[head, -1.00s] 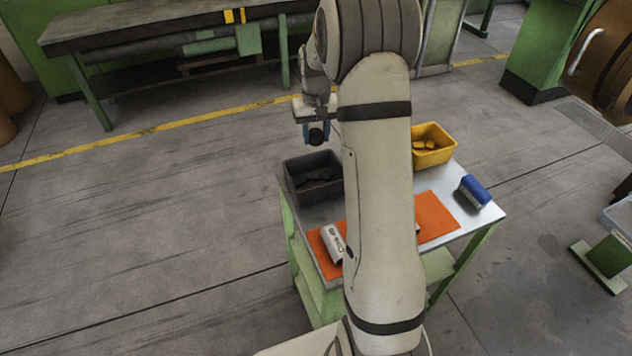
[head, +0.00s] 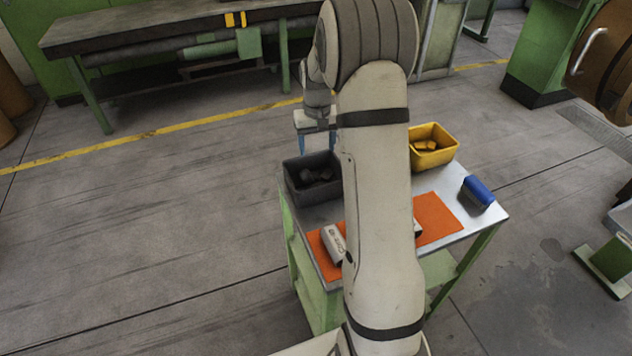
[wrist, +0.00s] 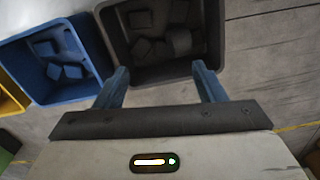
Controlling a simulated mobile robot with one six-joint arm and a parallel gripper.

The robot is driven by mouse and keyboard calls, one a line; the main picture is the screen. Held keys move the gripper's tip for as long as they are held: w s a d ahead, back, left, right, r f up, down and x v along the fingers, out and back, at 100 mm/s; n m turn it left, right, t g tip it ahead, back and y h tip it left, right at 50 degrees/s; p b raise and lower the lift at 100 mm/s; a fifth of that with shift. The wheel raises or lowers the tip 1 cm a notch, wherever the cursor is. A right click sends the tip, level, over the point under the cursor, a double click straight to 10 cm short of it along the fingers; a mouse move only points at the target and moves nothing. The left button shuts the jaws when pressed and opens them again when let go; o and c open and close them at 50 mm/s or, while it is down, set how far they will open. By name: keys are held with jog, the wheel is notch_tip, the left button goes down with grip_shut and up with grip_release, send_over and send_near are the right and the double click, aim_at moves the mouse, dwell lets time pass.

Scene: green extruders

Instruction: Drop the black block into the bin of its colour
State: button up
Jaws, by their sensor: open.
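The black bin (head: 312,194) stands at the far left of the table in the head view, with several dark blocks in it. In the wrist view the black bin (wrist: 108,42) is just beyond my fingertips. A rounded black block (wrist: 180,41) lies inside it among squarer dark ones. It looks like the one my gripper held, but I cannot be certain. My gripper (wrist: 160,72) is open and empty, its blue fingers spread at the bin's near edge. In the head view my gripper (head: 318,143) is above and behind the bin, partly hidden by my arm.
A blue bin (wrist: 22,62) with blue blocks sits beside the black bin; my arm hides it in the head view. A yellow bin (head: 434,158) holds yellow blocks.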

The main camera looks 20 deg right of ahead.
notch_tip(320, 180, up, 8)
jog(key=b, duration=0.1)
dwell(0.4)
jog(key=shift+f, duration=0.1)
jog(key=s+a+r+t, duration=0.1)
jog(key=s+a+r, duration=0.25)
jog(key=s, duration=0.25)
jog(key=s+a+r, duration=0.3)
jog(key=s+a, duration=0.1)
jog(key=s, duration=0.3)
jog(key=s+a+f+t, duration=0.1)
jog(key=s+a, duration=0.1)
jog(key=s, duration=0.6)
jog(key=s+a+f+n+t, duration=0.1)
jog(key=s+a, duration=0.1)
jog(key=s, duration=0.6)
jog(key=shift+s+a+n, duration=0.2)
jog(key=shift+s+n, duration=0.1)
jog(key=shift+s, duration=0.05)
